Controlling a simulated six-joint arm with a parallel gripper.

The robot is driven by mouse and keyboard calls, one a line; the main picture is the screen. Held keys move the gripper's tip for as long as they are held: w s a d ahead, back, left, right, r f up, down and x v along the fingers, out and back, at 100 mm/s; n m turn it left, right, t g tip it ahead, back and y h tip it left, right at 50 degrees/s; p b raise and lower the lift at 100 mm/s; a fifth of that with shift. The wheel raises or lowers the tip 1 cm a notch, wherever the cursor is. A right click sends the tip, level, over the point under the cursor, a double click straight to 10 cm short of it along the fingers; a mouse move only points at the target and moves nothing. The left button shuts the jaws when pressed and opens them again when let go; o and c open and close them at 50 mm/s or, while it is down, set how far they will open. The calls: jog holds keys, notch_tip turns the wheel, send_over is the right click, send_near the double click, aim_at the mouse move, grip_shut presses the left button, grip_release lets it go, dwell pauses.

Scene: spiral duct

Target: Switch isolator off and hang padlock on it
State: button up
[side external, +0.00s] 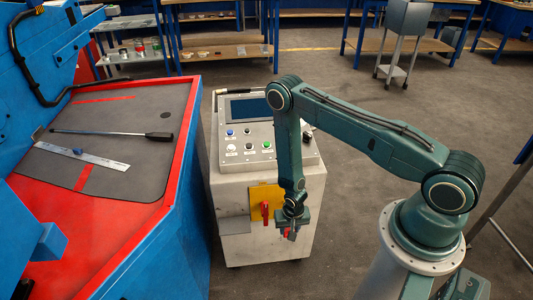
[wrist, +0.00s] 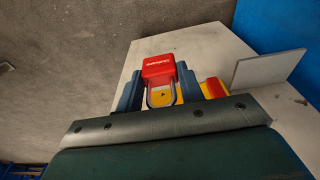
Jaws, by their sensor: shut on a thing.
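The isolator is a yellow plate (side external: 257,192) with a red handle (side external: 265,211) on the front of the grey control cabinet. The handle looks roughly upright in the side view. In the wrist view, a red and yellow part of the isolator (wrist: 213,89) shows right of my fingers, partly hidden by my gripper. My gripper (side external: 290,228) is just right of the isolator, in front of the cabinet. In the wrist view my gripper (wrist: 159,88) is shut on the red padlock (wrist: 158,66), whose metal shackle lies between the fingers. Whether the padlock touches the isolator cannot be told.
A small grey plate (wrist: 268,69) juts from the cabinet beside the isolator; it also shows in the side view (side external: 234,226). The cabinet's sloped panel (side external: 246,135) has buttons and a screen. A blue and red machine (side external: 180,190) stands close on the left. Floor right of the cabinet is clear.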

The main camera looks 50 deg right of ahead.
jog(key=shift+f, duration=0.8)
jog(key=shift+w+d, duration=0.1)
jog(key=w+d+f, duration=0.1)
jog(key=w+d, duration=0.4)
jog(key=shift+w+d+f, duration=0.15)
jog(key=shift+w+d, duration=0.05)
dwell(1.1)
jog(key=shift+w+d+f, duration=0.1)
dwell(0.6)
jog(key=o, duration=1.2)
jog(key=shift+c, duration=0.2)
